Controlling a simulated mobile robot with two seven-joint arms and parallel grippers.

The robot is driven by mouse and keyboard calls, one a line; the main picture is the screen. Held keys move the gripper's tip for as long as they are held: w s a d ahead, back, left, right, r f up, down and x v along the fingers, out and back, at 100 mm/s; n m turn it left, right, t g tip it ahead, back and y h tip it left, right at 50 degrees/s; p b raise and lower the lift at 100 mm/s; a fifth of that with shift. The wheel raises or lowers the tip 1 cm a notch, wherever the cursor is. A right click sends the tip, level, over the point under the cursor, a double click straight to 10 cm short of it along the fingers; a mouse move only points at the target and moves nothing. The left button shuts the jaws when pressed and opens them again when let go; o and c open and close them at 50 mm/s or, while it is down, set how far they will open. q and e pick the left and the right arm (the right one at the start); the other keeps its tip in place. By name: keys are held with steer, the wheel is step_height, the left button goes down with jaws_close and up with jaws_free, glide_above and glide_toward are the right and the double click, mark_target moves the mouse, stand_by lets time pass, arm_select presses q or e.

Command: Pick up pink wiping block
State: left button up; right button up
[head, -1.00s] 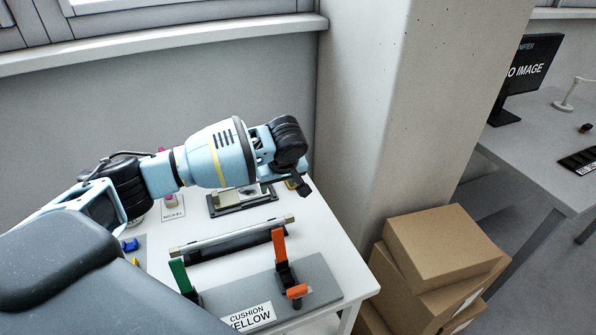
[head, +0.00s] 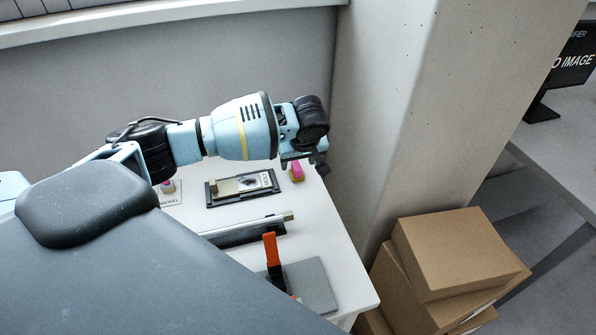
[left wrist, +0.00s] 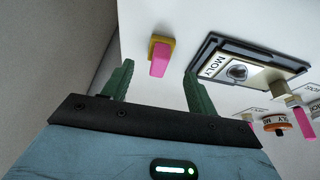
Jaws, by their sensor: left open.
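A pink wiping block (head: 296,172) with a yellow part stands on the white table near its far right corner. It also shows in the left wrist view (left wrist: 160,58), between and beyond the fingertips. My left gripper (head: 318,168) is above that corner, close to the block in the picture. In the left wrist view, its two green fingers (left wrist: 158,84) are apart with nothing between them. A second pink item (head: 168,186) stands by the NICKEL label, and a pink piece shows at the right of the wrist view (left wrist: 303,122). My right gripper is not in view.
A dark tray (head: 213,201) marked MOLY lies left of the block. A metal bar (head: 255,224) and an orange-handled clamp (head: 271,250) are nearer. A wall and pillar (head: 375,120) rise behind the corner. Cardboard boxes (head: 455,255) stand right of the table.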

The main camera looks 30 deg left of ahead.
mark_target(297, 166)
arm_select(q)
steer(key=shift+b+x, duration=0.4)
steer(key=shift+x, duration=2.1)
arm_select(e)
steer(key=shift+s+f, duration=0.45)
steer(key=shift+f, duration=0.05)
arm_select(q)
steer(key=shift+r, duration=0.1)
steer(key=c, duration=1.1)
steer(key=shift+o, duration=0.2)
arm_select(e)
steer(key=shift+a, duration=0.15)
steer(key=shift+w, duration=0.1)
